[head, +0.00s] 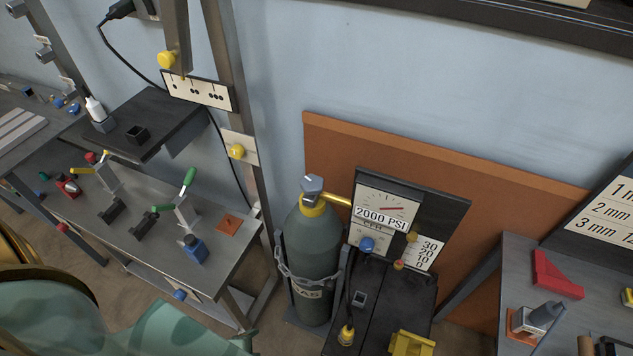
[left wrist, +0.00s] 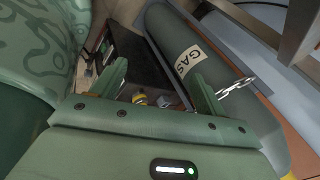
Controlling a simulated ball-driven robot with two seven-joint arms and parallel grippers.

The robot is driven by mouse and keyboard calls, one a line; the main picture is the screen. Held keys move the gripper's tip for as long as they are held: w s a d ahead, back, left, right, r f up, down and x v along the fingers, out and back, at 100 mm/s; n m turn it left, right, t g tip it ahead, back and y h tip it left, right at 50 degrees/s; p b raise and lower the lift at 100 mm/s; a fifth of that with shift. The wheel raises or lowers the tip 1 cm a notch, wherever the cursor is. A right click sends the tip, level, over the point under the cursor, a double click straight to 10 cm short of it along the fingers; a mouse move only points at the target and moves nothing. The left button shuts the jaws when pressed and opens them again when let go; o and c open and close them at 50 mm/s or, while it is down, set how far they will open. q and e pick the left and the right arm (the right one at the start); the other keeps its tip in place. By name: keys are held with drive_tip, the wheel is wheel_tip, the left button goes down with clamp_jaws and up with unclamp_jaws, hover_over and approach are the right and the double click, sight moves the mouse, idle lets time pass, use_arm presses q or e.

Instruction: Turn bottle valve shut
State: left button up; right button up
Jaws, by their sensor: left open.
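The gas bottle (head: 314,250) stands upright at the centre of the head view, a dark green-grey cylinder with a GAS label. Its grey-blue valve knob (head: 312,186) sits on top, above a brass-yellow neck with a yellow pipe running right to the gauge panel (head: 386,208). The panel shows 2000 PSI. In the left wrist view, my left gripper (left wrist: 160,87) is open, with nothing visible held between its fingers. The bottle (left wrist: 170,28) lies beyond the fingers, its label near the right finger. The knob is not clearly seen there. My right gripper is in neither view.
A chain (head: 309,280) wraps the bottle; it also shows in the left wrist view (left wrist: 232,88). An orange-brown board (head: 470,190) stands behind. A metal bench (head: 150,255) with toggle clamps is left; another table (head: 520,250) is right. Air above the valve looks clear.

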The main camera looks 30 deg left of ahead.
use_arm(q)
drive_tip(key=w+r+m+t+b, duration=0.25)
drive_tip(key=w+r+m, duration=0.25)
drive_tip(key=w, duration=0.3)
drive_tip(key=m+t+y+b, duration=0.1)
drive_tip(key=m+t+b, duration=0.1)
drive_tip(key=m+t, duration=1.2)
approach(315, 177)
drive_tip(key=w+r+m+g, duration=0.1)
drive_tip(key=w, duration=0.2)
drive_tip(key=w+r+m+g+p, duration=0.1)
drive_tip(key=w+g, duration=0.1)
drive_tip(key=w, duration=0.1)
drive_tip(key=w+r+m+g, duration=0.1)
drive_tip(key=w, duration=0.2)
drive_tip(key=shift+w+a+r+m+g+p, duration=0.2)
drive_tip(key=shift+a+r+m+g+p, duration=0.05)
drive_tip(key=shift+a+r+m+p, duration=0.15)
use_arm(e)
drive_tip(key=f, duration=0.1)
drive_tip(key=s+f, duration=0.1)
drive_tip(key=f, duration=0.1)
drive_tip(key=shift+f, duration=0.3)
use_arm(q)
drive_tip(key=c, duration=1)
